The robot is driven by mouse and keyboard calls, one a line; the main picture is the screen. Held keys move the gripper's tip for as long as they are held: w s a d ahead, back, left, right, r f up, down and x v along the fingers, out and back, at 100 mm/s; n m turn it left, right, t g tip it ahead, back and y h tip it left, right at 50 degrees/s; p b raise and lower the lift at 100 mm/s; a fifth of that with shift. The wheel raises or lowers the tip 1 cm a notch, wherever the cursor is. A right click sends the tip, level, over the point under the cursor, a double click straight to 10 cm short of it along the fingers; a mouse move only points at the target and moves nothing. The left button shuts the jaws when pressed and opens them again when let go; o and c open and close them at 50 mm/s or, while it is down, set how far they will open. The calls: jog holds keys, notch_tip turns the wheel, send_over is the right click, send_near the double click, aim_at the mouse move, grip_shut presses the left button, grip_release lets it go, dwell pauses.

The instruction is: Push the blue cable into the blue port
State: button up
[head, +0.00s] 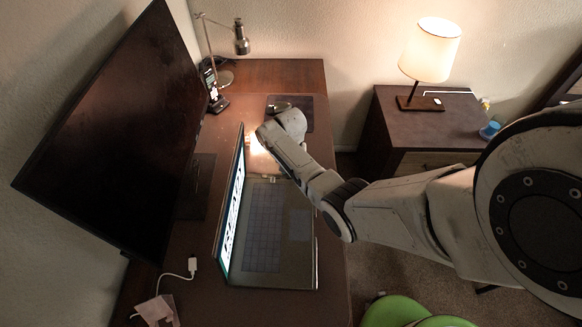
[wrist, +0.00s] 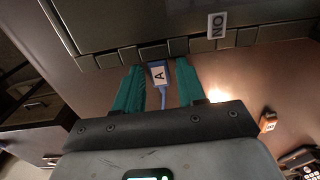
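My gripper (wrist: 160,82) has two teal fingers. The blue cable's plug (wrist: 160,73), with a white "A" label, sits between the fingertips, apparently gripped on both sides, and its thin blue cord trails back toward the palm. The plug's tip is close to the dark edge of the laptop (wrist: 130,15), just below a row of dark blocks. I cannot pick out a blue port there. In the head view my gripper is hidden behind my arm, by the far end of the open laptop (head: 300,250).
A "NO" tag (wrist: 217,25) is on the laptop edge. An orange labelled piece (wrist: 267,123) and a phone (wrist: 303,160) lie to the right. A large monitor (head: 115,130) leans at left. A desk lamp (head: 241,38) and mouse pad (head: 300,115) are behind. A white cable (head: 175,277) lies in front.

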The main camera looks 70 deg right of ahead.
jog(key=shift+o, duration=1)
jog(key=shift+r, duration=0.1)
notch_tip(320, 180, up, 11)
jog(key=shift+f+b, duration=0.2)
jog(key=shift+b, duration=0.15)
dwell(1.0)
